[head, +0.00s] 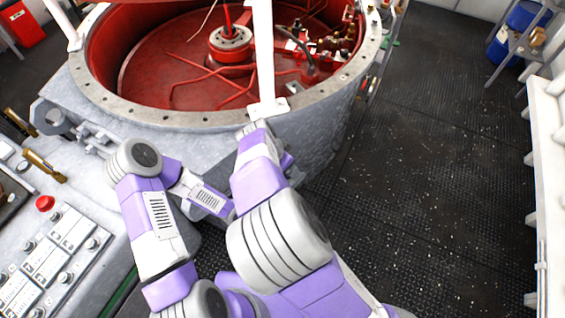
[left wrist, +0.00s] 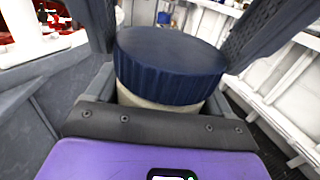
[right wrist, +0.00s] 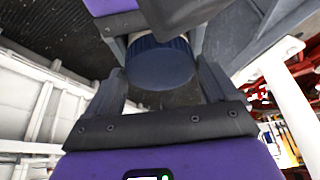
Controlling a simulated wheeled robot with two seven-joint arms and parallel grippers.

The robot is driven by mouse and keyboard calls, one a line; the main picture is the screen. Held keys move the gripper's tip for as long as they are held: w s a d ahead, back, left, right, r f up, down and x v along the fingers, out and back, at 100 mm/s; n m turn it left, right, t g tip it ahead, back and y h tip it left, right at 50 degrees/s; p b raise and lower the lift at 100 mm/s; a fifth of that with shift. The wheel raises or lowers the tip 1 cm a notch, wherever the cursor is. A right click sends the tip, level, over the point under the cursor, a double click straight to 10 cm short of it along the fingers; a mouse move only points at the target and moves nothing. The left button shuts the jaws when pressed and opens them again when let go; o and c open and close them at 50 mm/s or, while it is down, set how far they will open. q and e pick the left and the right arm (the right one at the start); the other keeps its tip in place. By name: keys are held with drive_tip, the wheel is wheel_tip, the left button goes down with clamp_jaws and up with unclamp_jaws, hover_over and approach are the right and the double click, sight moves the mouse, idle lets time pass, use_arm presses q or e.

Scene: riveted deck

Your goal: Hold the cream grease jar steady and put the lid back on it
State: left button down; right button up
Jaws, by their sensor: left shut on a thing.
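The cream grease jar (left wrist: 148,101) is in the left wrist view, between the fingers of my left gripper (left wrist: 165,92), which is shut on it. A dark blue ribbed lid (left wrist: 170,50) sits over the jar's top and looks roughly level; I cannot tell how tightly it is seated. In the right wrist view the lid (right wrist: 160,66) shows in front of my right gripper (right wrist: 163,84). Its fingers are open, one on either side of the lid, with no clear grip on it. Both grippers and the jar are hidden behind my arms in the head view.
A large round housing with a grey bolted rim (head: 300,106) and red interior stands ahead. A control panel (head: 45,262) with a red button (head: 45,203) is at the left. The dark deck (head: 430,170) is clear at the right, beside a white wall frame (head: 550,160).

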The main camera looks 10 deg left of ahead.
drive_tip(key=shift+o, duration=0.9)
drive_tip(key=shift+a, duration=0.1)
drive_tip(key=shift+r, duration=2.25)
drive_tip(key=n, duration=0.3)
drive_tip(key=shift+f+g, duration=0.1)
drive_tip(key=shift+g, duration=0.2)
drive_tip(key=n, duration=0.2)
drive_tip(key=n+g+y, duration=0.1)
drive_tip(key=n, duration=0.2)
drive_tip(key=shift+w+r, duration=0.1)
drive_tip(key=shift+r, duration=0.1)
drive_tip(key=n, duration=0.2)
drive_tip(key=r+n+g+y, duration=0.1)
drive_tip(key=n, duration=0.2)
drive_tip(key=shift+w+r, duration=0.1)
drive_tip(key=shift+w, duration=0.05)
drive_tip(key=n, duration=0.1)
drive_tip(key=r+n, duration=0.1)
drive_tip(key=n, duration=0.2)
drive_tip(key=shift+d+r+g+y, duration=0.25)
drive_tip(key=shift+g+y, duration=0.15)
